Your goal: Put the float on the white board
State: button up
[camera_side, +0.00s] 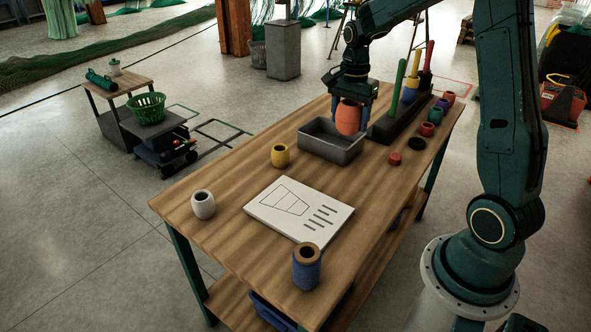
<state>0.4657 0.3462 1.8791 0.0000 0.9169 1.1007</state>
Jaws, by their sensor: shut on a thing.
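An orange-red float (348,119) with a dark hole in its top is held between the fingers of my gripper (350,104). My gripper points down and is shut on the float. The float is above or partly inside the grey open bin (331,153); I cannot tell whether it touches the bin. The white board (270,213) lies flat on the wooden table, nearer the camera than the bin. It carries a drawn net shape and several dark lines, and nothing stands on it.
A yellow float (280,155) and a white float (203,204) stand left of the board. A blue twine spool (306,271) stands by its near edge. A dark rack (399,123) with upright coloured pegs is right of the bin, with several small coloured pieces beside it.

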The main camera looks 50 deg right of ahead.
jog(key=w+a, duration=0.2)
jog(key=a, duration=0.5)
jog(key=w+a+r, duration=0.1)
jog(key=w+a, duration=0.1)
jog(key=a, duration=0.5)
jog(key=shift+w+a+r, duration=0.2)
jog(key=shift+w+a, duration=0.15)
jog(key=shift+a, duration=0.05)
jog(key=shift+f, duration=0.1)
send_over(299, 208)
notch_tip(299, 208, down, 16)
jog(key=shift+r, duration=0.2)
jog(key=shift+f, duration=0.1)
jog(key=shift+f, duration=2)
jog(key=shift+f, duration=0.15)
jog(key=o, duration=1)
